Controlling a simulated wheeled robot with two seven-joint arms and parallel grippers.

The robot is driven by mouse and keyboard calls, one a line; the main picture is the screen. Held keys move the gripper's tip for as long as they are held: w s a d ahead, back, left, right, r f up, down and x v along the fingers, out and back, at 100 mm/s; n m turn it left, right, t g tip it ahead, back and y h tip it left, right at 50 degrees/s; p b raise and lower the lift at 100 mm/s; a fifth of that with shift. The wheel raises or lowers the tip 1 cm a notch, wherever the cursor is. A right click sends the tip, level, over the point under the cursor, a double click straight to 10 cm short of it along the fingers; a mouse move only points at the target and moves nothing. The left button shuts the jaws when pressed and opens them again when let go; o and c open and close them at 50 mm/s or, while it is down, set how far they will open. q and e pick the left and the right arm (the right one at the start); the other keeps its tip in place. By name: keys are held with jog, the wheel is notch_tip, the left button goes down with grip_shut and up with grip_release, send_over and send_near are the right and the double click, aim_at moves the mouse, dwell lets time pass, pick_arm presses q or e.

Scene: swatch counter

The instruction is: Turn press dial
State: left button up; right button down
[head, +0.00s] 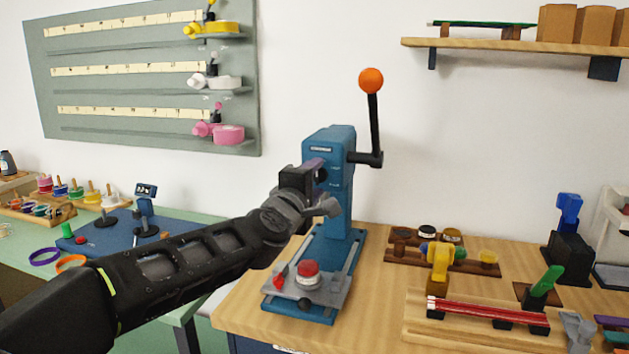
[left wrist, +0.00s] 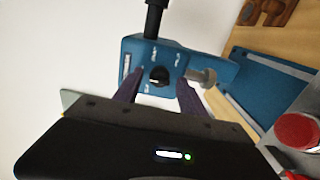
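The blue press (head: 341,150) stands upright on the wooden counter, with a black lever arm ending in an orange ball (head: 371,80) at its upper right. The dark round dial (head: 321,174) is on the front of the press head, partly hidden by my gripper in the head view. My left gripper (head: 313,168) is at the press head. In the left wrist view the dial (left wrist: 159,76) shows between its two purplish fingers, which are apart. I cannot tell whether they touch it. My right gripper does not show.
The press base has a red button (head: 308,268) on a grey plate below my left wrist. Right of it are a wooden rack with round pieces (head: 427,232) and a wooden fixture (head: 470,330) with a red strip. A grey wall board (head: 140,140) hangs behind, left.

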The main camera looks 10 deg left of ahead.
pick_arm(q)
jog(key=shift+s, duration=0.15)
jog(key=s, duration=0.7)
jog(key=shift+s+a, duration=0.25)
jog(key=shift+s, duration=0.05)
